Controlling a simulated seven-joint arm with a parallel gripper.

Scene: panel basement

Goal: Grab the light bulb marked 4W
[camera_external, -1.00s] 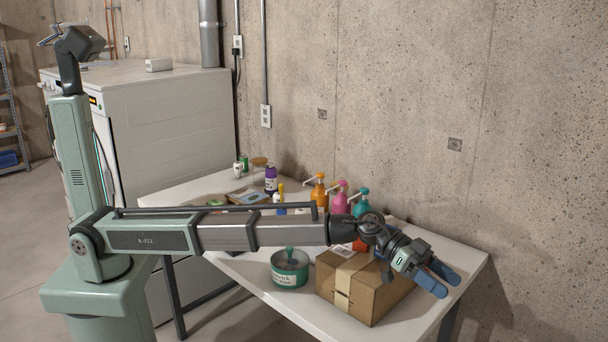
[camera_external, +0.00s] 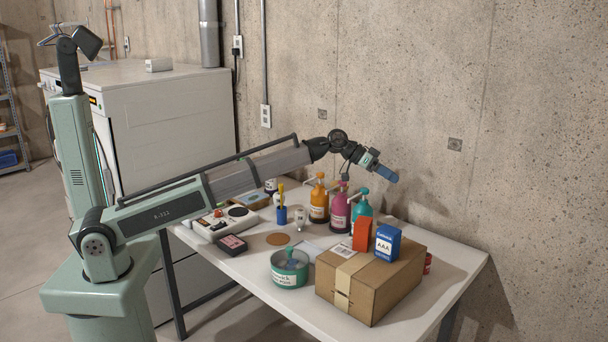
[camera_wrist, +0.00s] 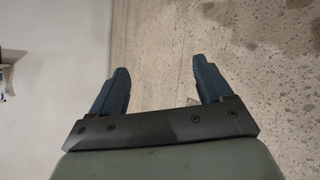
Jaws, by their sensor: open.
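A small pale object that looks like a light bulb (camera_external: 300,216) stands on the white table, left of the orange pump bottle; any marking on it is too small to read. My gripper (camera_external: 388,175) is raised above the back right of the table, above and right of the pump bottles and well away from the bulb. In the wrist view my gripper (camera_wrist: 163,82) has its two blue fingers apart with nothing between them. No bulb shows in the wrist view.
Orange (camera_external: 319,200), pink (camera_external: 339,212) and teal (camera_external: 361,205) pump bottles stand at the back. A cardboard box (camera_external: 375,285) carries red (camera_external: 362,235) and blue (camera_external: 387,243) packets. A green tin (camera_external: 289,270) is in front. The white table's (camera_external: 235,268) front left is partly clear.

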